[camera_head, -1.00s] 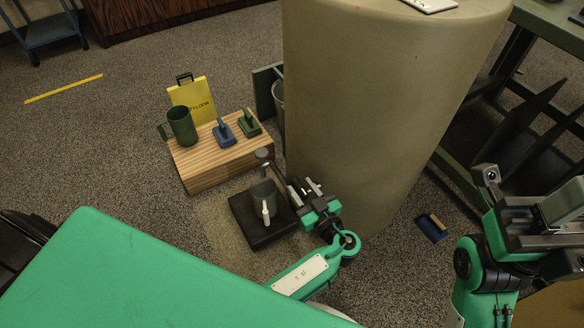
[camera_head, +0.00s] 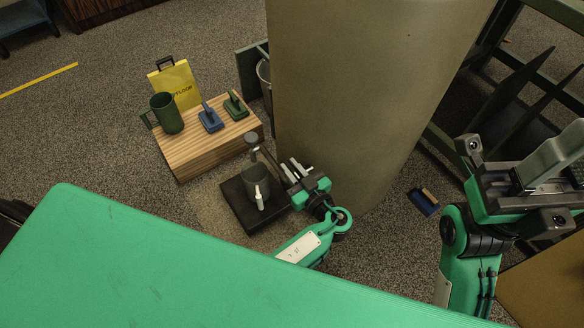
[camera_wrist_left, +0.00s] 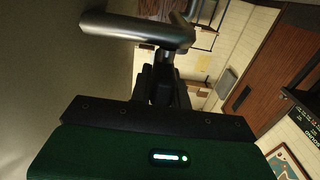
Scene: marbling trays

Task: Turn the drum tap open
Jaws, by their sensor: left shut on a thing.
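The drum (camera_head: 370,90) is a large tan cylinder in the middle of the head view. The tap (camera_head: 252,138) sticks out low at its left side, with a grey round end. In the left wrist view the tap's bent metal pipe (camera_wrist_left: 150,30) crosses the top. My left gripper (camera_head: 287,173) is at the tap beside the drum and shut on its handle; the fingers hide most of the grip. My left gripper's dark fingers also show in the left wrist view (camera_wrist_left: 165,75). My right gripper (camera_head: 515,180) is at the right, away from the drum, its jaw state unclear.
A dark grey cup (camera_head: 255,178) stands on a black square base (camera_head: 237,204) below the tap. A blue brush (camera_head: 424,200) lies on the floor.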

